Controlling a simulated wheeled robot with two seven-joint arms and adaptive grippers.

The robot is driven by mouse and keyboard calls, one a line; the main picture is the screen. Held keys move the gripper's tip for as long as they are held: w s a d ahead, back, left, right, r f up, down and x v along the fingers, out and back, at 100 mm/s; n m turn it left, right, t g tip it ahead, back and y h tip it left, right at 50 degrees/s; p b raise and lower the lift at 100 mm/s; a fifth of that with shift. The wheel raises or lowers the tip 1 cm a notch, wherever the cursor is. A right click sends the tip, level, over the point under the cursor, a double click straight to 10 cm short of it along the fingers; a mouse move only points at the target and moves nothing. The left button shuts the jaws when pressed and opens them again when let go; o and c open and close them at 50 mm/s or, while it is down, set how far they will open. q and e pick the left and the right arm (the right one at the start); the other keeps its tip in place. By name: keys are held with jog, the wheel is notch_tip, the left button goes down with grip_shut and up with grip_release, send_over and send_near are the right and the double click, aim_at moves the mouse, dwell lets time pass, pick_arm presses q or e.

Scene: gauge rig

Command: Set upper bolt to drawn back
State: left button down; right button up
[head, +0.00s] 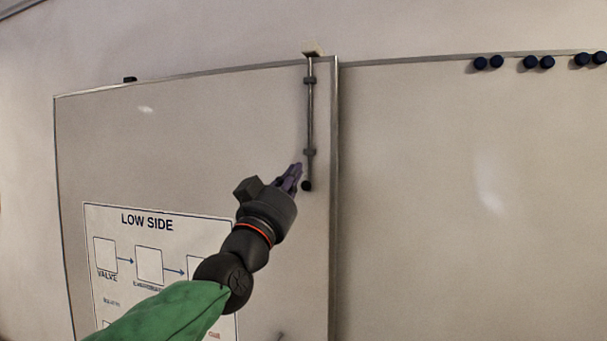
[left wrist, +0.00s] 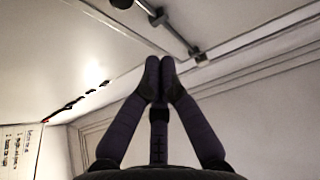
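The upper bolt (head: 310,120) is a thin grey upright rod near the right edge of the left board panel. It runs through two dark guides, and its top reaches a pale block (head: 312,47) above the panel edge. A dark round knob (head: 306,186) is at its lower end. My left gripper (head: 297,168) is just left of the knob; contact cannot be told. In the left wrist view its fingertips (left wrist: 160,72) meet with nothing seen between them. The bolt (left wrist: 178,36) passes beyond the fingertips there. My right gripper is not in view.
A "LOW SIDE" chart (head: 150,250) is on the left panel (head: 200,130), below and left of my gripper. The right panel (head: 470,230) is bare, with several dark round knobs (head: 538,62) along its top edge. A vertical frame strip (head: 334,200) stands right of the bolt.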

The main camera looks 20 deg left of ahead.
pick_arm(q)
jog(key=b+v, duration=0.1)
jog(key=v, duration=0.4)
jog(key=shift+s+a+f, duration=0.1)
jog(key=shift+s+f, duration=0.1)
jog(key=shift+s, duration=0.1)
